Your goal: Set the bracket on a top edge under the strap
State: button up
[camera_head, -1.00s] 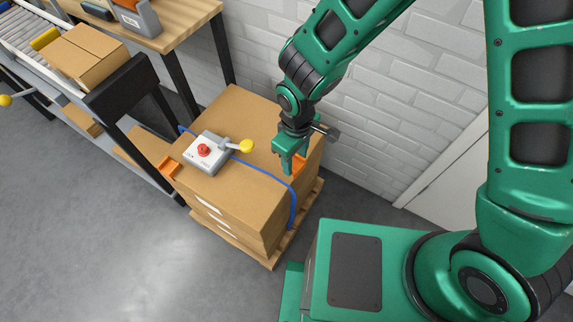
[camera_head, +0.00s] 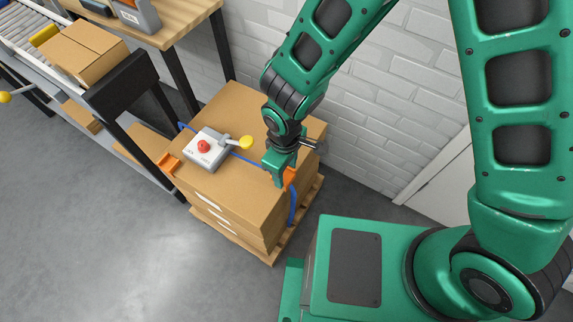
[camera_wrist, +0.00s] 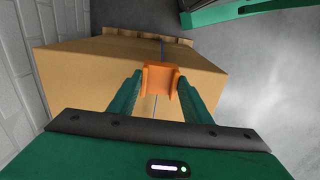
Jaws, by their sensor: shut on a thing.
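My gripper (camera_head: 279,181) is shut on an orange bracket (camera_wrist: 160,80), held between both green fingers. The bracket also shows in the head view (camera_head: 290,177), partly hidden by the gripper, at the right top edge of the carton stack (camera_head: 225,196). The blue strap (camera_head: 245,161) crosses the stack's top and hangs down the right side (camera_head: 292,208). In the wrist view the strap (camera_wrist: 162,50) shows above and below the bracket, lined up with it; the bracket covers it between. Whether they touch I cannot tell. Another orange bracket (camera_head: 168,162) sits at the left top edge.
A grey strap device (camera_head: 205,150) with a red button and yellow-knobbed lever stands on the stack. A wooden pallet (camera_head: 275,254) lies beneath. A conveyor with a carton (camera_head: 82,54) and a wooden bench stand left; a white brick wall is behind. The front floor is clear.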

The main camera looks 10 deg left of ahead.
jog(key=shift+a+f, duration=0.15)
jog(key=shift+f, duration=2.4)
jog(key=o, duration=1.5)
jog(key=shift+w+r, duration=0.1)
jog(key=shift+r, duration=0.05)
jog(key=shift+r, duration=0.95)
jog(key=shift+r, duration=3)
